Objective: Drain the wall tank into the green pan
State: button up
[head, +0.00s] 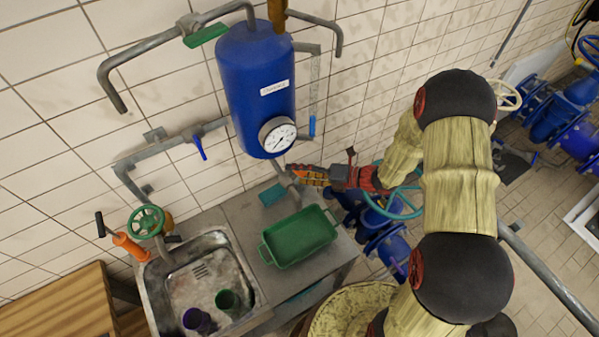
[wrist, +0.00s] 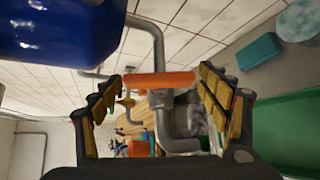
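The blue wall tank (head: 256,85) carries a label and a round dial gauge (head: 278,135). A grey drain pipe (head: 284,178) comes down beneath it; the pipe also shows in the wrist view (wrist: 178,125). An orange lever (wrist: 160,82) lies across the gap between my fingers in the wrist view; I cannot tell whether they touch it. My gripper (head: 296,173) is open beside the drain pipe, just below the tank; its spread fingers show in the wrist view (wrist: 164,88). The empty green pan (head: 298,238) sits on the metal bench below; its side shows in the wrist view (wrist: 285,120).
A metal sink (head: 158,290) with dark cups stands left of the pan. A teal sponge-like block (head: 272,195) lies behind the pan. A teal handwheel (head: 394,203) and blue pipework are close under my arm.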

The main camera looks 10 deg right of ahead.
jog(key=c, duration=1)
jog(key=shift+f, duration=0.1)
jog(key=shift+f+n+y+b, duration=0.2)
jog(key=shift+n+y+b, duration=0.45)
jog(key=shift+b, duration=0.6)
jog(key=n+b, duration=0.1)
jog(key=n+y+b, duration=0.1)
jog(key=b, duration=0.1)
jog(key=shift+d+f+n+g+y, duration=0.1)
jog(key=shift+f+n+g+y, duration=0.05)
jog(key=shift+n+g+y, duration=0.15)
jog(key=n+g+y+b, duration=0.2)
jog(key=n+b, duration=0.1)
jog(key=n, duration=0.1)
jog(key=n+g+y+b, duration=0.2)
jog(key=n+b, duration=0.1)
jog(key=n, duration=0.1)
jog(key=shift+w, duration=0.1)
jog(key=n+g, duration=0.1)
jog(key=n+g+p, duration=0.1)
jog(key=n+y, duration=0.1)
jog(key=shift+r+n+g, duration=0.25)
jog(key=shift+g, duration=0.15)
jog(key=n+g+p, duration=0.2)
jog(key=p, duration=0.2)
jog(key=shift+r, duration=0.1)
jog(key=shift+w+n+g+p, duration=0.1)
jog(key=shift+n+g+p, duration=0.6)
jog(key=shift+n+p, duration=0.2)
